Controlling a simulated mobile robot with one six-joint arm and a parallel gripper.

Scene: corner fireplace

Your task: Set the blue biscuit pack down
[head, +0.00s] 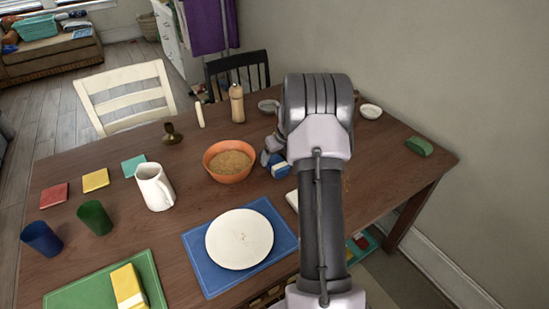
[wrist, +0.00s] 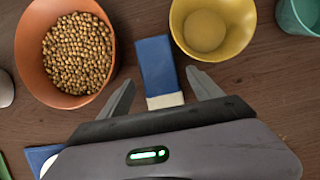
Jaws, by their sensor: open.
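The blue biscuit pack (wrist: 155,68), blue with a pale end, lies on the wooden table between an orange bowl and a yellow bowl in the wrist view. In the head view, part of the pack (head: 281,171) shows beside my gripper (head: 271,154). My gripper (wrist: 163,91) is open in the wrist view, with one finger on either side of the pack's pale near end. I see gaps between the fingers and the pack.
The orange bowl (wrist: 66,88) of chickpeas is close on the left, and the yellow bowl (wrist: 212,52) close on the right. A teal vessel (wrist: 301,14) is at the upper right. A white plate (head: 239,239) sits on a blue placemat (head: 205,275). My arm hides part of the table.

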